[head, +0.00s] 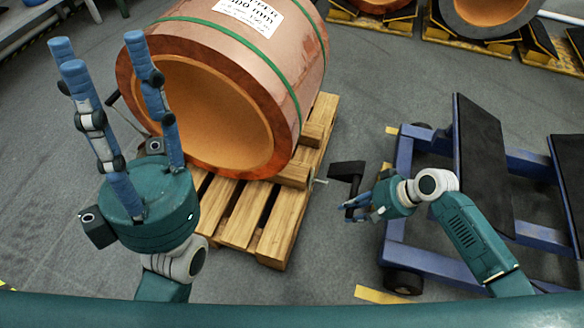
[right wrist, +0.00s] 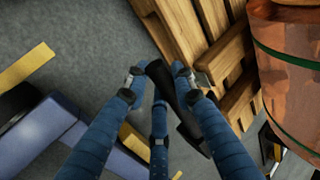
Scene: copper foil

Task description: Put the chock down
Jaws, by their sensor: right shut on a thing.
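The chock (head: 346,172) is a black, angular block just right of the pallet in the head view. It also shows in the right wrist view as a dark shape (right wrist: 185,112) between the blue fingers. My right gripper (head: 352,204) is shut on it; the fingers partly hide it in the wrist view. I cannot tell whether the chock touches the floor. My left gripper (head: 100,54) is open and empty, its fingers pointing up in front of the coil's left side.
A large copper foil coil (head: 300,62) with a green strap and label rests on a wooden pallet (head: 238,215). A blue wheeled cart (head: 425,262) with black pads (head: 482,160) stands right. More coils stand on yellow-edged supports behind. Grey floor (head: 335,255) is open between pallet and cart.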

